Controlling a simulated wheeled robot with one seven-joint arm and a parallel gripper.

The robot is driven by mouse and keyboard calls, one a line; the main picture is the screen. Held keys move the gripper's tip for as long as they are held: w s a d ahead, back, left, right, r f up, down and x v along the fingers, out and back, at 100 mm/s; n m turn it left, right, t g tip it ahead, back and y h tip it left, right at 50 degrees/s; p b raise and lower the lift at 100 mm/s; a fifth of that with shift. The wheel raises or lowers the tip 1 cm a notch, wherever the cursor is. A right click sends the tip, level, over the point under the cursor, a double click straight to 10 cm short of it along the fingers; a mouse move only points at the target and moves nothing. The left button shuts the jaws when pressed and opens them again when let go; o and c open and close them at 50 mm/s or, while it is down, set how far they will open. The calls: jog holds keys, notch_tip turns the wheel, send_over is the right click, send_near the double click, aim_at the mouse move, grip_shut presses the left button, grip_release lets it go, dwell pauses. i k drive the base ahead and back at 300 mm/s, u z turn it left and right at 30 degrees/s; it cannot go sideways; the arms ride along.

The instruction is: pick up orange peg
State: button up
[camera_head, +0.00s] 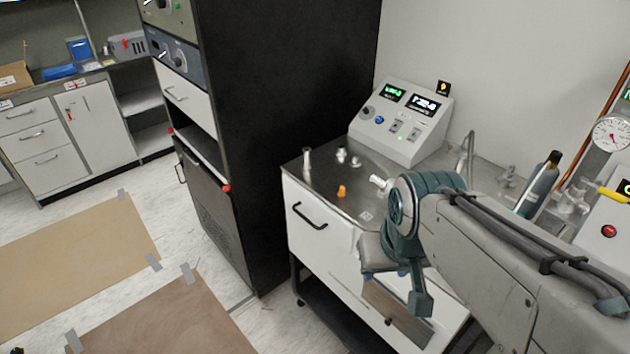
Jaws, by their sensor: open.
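The orange peg (341,191) is a small upright piece on the metal top of the white cart (318,185), near the middle of its left part. My gripper (396,286) hangs in front of the cart, below and to the right of the peg in the picture. It is open, clear of the peg, and I see nothing between its fingers. My wrist hides part of the cart front and top edge.
Small metal fittings (341,154) and a slim metal post (307,162) stand near the peg. A control box (401,121) sits behind. A tall black cabinet (285,90) is close on the left. A dark bottle (540,183) stands to the right.

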aim_at(341, 193)
jog(key=u, duration=0.85)
jog(key=k, duration=1.1)
jog(key=u, duration=1)
jog(key=i, duration=1.85)
jog(key=z, duration=1.2)
jog(key=i, duration=1)
jog(key=z, duration=1.55)
jog(key=i, duration=0.5)
jog(key=z, duration=0.35)
